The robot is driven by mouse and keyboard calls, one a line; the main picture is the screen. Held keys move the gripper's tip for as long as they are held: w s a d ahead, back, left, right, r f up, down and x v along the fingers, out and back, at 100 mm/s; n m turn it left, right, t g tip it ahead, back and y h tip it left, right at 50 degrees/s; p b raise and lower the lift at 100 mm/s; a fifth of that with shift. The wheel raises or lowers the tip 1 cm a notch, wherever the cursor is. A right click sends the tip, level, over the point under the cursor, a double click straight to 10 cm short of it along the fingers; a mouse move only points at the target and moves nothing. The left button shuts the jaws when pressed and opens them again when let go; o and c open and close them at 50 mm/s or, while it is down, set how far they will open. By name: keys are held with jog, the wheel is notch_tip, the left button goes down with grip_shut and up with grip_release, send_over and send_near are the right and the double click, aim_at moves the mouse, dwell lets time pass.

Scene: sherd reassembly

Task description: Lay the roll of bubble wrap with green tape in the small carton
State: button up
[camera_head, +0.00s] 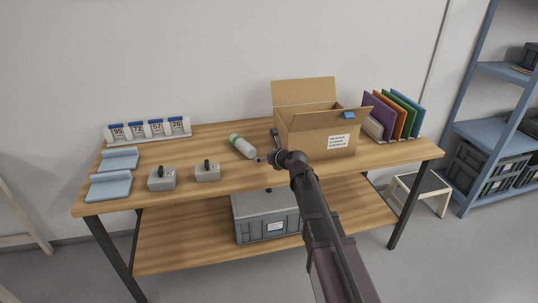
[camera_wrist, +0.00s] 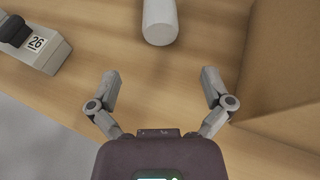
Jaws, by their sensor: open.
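The roll of bubble wrap (camera_head: 242,146) lies on the wooden table, white with a green band near its far left end. In the wrist view, the white near end of the roll (camera_wrist: 160,22) shows at the top, ahead of the fingers; its green tape is out of that view. My gripper (camera_wrist: 162,82) is open and empty, with bare table between its fingers. In the head view my wrist is just right of the roll. The open cardboard carton (camera_head: 310,138) stands to the right, flaps up; its wall (camera_wrist: 285,65) fills the right of the wrist view.
Two grey weights (camera_head: 162,180) (camera_head: 208,172) with dark knobs sit near the front edge. A rack of number cards (camera_head: 148,130) stands behind. Upright coloured folders (camera_head: 395,115) stand right of the carton. A grey crate (camera_head: 266,218) is below.

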aim_at(272, 180)
jog(key=shift+s, duration=0.15)
jog(key=shift+s+d+f+n, duration=0.25)
jog(key=shift+s+d+n, duration=0.05)
jog(key=shift+s+n, duration=0.2)
jog(key=s+d+f+n+g, duration=0.1)
jog(key=s+n, duration=0.1)
jog(key=s+d+f+n+g+h, duration=0.1)
jog(key=s+n, duration=0.1)
jog(key=n, duration=0.1)
jog(key=s+d+f+n+g, duration=0.1)
jog(key=s+d+f+n, duration=0.1)
jog(key=s, duration=0.1)
jog(key=shift+d+n+h, duration=0.1)
jog(key=shift+n+h, duration=0.2)
jog(key=shift+n, duration=0.1)
jog(key=s+d+f+n+g+h, duration=0.3)
jog(key=s+d+n, duration=0.5)
jog(key=s, duration=0.3)
jog(key=s+d+f+n+g+h, duration=0.4)
jog(key=s+d+n, duration=0.5)
jog(key=s+n, duration=0.2)
jog(key=shift+s+d+g, duration=0.15)
jog(key=shift+s+g, duration=0.15)
jog(key=shift+s, duration=0.15)
jog(key=shift+c, duration=0.2)
